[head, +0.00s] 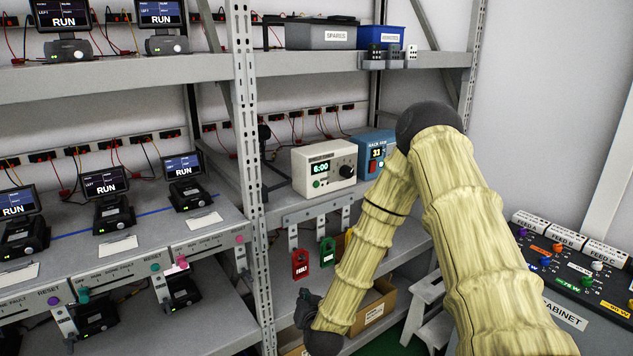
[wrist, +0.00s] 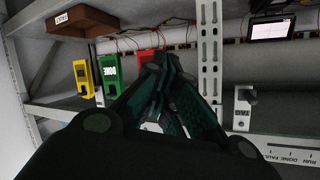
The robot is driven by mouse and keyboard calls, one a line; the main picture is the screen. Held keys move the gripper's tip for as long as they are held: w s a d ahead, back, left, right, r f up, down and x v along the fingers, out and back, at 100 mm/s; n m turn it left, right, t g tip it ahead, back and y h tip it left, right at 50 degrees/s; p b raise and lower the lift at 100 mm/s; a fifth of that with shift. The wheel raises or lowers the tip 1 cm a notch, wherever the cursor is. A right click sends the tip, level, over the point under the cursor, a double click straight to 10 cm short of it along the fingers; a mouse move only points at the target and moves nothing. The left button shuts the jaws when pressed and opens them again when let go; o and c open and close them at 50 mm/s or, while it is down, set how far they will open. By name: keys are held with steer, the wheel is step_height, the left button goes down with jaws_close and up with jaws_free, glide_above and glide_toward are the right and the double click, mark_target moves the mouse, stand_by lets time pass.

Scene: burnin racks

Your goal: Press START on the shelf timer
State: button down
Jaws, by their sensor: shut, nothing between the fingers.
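The shelf timer (head: 323,168) is a cream box with a green display reading 6:00. It stands upright on the middle shelf in the head view. A small green button (head: 317,183) sits low on its front, and a black knob (head: 347,172) sits to the right. The button's label is too small to read. My gripper (head: 307,308) is well below the timer, in front of the lower shelf, touching neither. In the wrist view my gripper (wrist: 160,62) is shut with nothing in it. The timer does not show in the wrist view.
A blue device (head: 374,152) stands right of the timer. A red tag (head: 300,265) and a green tag (head: 327,252) hang below the middle shelf's edge. A perforated upright post (head: 246,130) stands left of the timer. A cardboard bin (head: 375,308) is low on the right.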

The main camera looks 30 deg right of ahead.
mark_target(316, 184)
steer(key=w+d+r+m+h+p, duration=0.1)
steer(key=d+r+m+h, duration=0.1)
steer(key=d+r, duration=0.3)
steer(key=w+d+r+m+t+h+p, duration=0.1)
steer(key=d+r, duration=0.5)
steer(key=r, duration=0.6)
steer(key=w+d+r+m+h+p, duration=0.1)
steer(key=w+d+r+m+h, duration=0.2)
steer(key=d+r+m+h, duration=0.2)
step_height(316, 184, up, 4)
steer(key=shift+w+d+f+t+h+p, duration=0.1)
steer(key=shift+w+d+t+h+p, duration=0.2)
steer(key=shift+h, duration=0.2)
steer(key=w+b, duration=0.2)
steer(key=w, duration=0.6)
steer(key=shift+w+a, duration=0.35)
steer(key=shift+a, duration=0.05)
steer(key=shift+w, duration=0.25)
steer(key=shift+w+a, duration=0.1)
steer(key=shift+w, duration=0.1)
